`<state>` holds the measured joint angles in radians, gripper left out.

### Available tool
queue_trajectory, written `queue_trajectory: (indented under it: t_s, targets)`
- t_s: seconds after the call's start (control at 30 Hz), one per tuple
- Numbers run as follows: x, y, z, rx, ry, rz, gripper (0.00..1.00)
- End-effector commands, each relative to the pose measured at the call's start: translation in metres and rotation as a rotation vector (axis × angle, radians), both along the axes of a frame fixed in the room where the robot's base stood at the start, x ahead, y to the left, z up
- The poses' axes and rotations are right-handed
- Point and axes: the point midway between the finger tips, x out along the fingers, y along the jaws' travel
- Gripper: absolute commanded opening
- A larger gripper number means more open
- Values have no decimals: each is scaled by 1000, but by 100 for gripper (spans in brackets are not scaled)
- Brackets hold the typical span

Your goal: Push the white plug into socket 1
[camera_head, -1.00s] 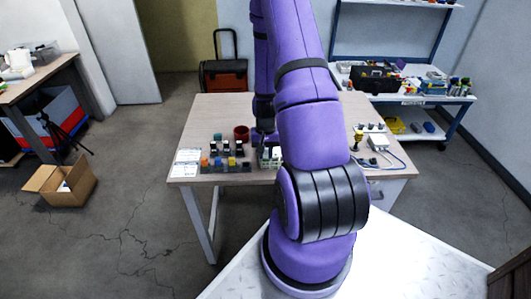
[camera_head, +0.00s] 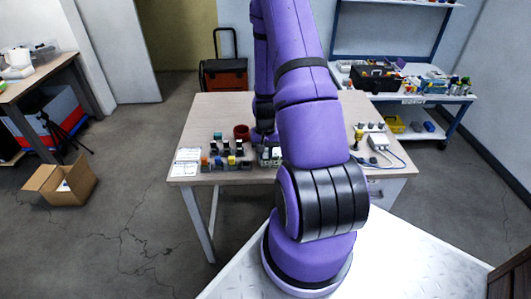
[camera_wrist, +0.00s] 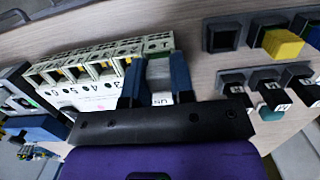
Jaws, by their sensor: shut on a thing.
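In the wrist view my gripper (camera_wrist: 158,80) has its two blue fingers closed around the white plug (camera_wrist: 160,72). The plug shows as a pale grey-white body between them, with a white labelled piece near the palm. The pale socket block (camera_wrist: 62,73) lies beside and behind the fingers, with a row of openings, yellow parts and printed numbers. The fingers and plug are at its right end. The plug's tip and socket 1 are hidden or unclear, so I cannot tell whether the plug is inside. In the head view the block (camera_head: 272,155) is partly hidden by my arm.
Black holders with coloured blocks, including a yellow one (camera_wrist: 283,44), stand to the right in the wrist view. A red cup (camera_head: 241,132) stands on the table (camera_head: 215,107). A white device (camera_head: 377,142) with cables is at the table's right. Printed sheets (camera_head: 186,162) lie left.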

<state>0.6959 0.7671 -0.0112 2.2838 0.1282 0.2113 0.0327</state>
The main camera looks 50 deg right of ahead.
Motion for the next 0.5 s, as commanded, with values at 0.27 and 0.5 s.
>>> queue_trajectory:
  t_s: [0.27,0.5]
  targets:
    - [0,0,-2,0,0,0,2]
    - [0,0,-2,0,0,0,52]
